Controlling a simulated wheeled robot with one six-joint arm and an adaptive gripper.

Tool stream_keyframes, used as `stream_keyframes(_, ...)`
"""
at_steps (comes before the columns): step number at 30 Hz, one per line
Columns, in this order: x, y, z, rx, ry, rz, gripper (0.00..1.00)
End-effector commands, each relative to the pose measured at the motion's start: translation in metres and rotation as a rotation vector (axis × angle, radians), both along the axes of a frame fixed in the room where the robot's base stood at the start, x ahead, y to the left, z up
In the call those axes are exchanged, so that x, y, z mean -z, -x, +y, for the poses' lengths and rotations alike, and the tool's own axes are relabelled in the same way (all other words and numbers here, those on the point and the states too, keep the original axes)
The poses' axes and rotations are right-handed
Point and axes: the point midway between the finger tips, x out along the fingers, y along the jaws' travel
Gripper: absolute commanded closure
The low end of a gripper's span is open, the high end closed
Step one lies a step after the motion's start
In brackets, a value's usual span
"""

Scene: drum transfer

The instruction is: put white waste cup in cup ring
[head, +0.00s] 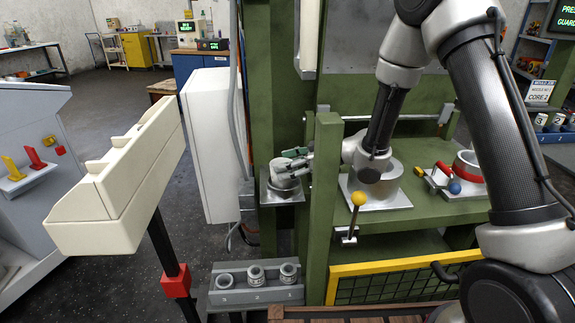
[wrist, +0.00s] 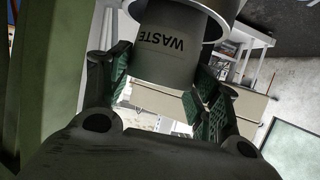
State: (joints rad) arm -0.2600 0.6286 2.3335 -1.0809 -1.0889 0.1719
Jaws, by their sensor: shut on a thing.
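The white waste cup (wrist: 165,60) is between my gripper's green finger pads in the wrist view, its WASTE label upside down. My gripper (wrist: 160,72) is shut on the cup. The metal cup ring (wrist: 212,30) curves around the end of the cup at the picture's top; how deep the cup sits in it cannot be told. In the head view, my gripper (head: 292,158) is at the left side of the green frame, directly over the grey ring and its bracket (head: 283,193). There the cup is small and hard to separate from the ring.
A green post (head: 322,215) stands just right of my gripper. A yellow-knobbed lever (head: 358,200) and a red-handled part (head: 445,172) are further right. A white cabinet (head: 210,145) is at the left. A grey rack (head: 240,293) with three round pieces sits below.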

Motion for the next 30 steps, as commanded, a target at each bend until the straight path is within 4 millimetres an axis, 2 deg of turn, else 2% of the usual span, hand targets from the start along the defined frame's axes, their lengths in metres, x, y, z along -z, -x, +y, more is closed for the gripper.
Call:
stream_keyframes(7, 0.004, 0.000, 0.000, -0.001, 0.000, 0.001, 0.51)
stream_keyframes(8, 0.003, 0.000, 0.000, 0.000, 0.000, 0.000, 0.34)
stream_keyframes(11, 0.003, 0.000, 0.000, 0.000, 0.000, 0.000, 0.16)
stream_keyframes(23, -0.001, 0.000, 0.000, 0.000, 0.000, -0.001, 0.16)
stream_keyframes(26, -0.006, 0.003, -0.012, 0.003, 0.000, 0.000, 0.16)
stream_keyframes(30, -0.018, 0.010, -0.039, 0.005, -0.001, -0.001, 0.16)
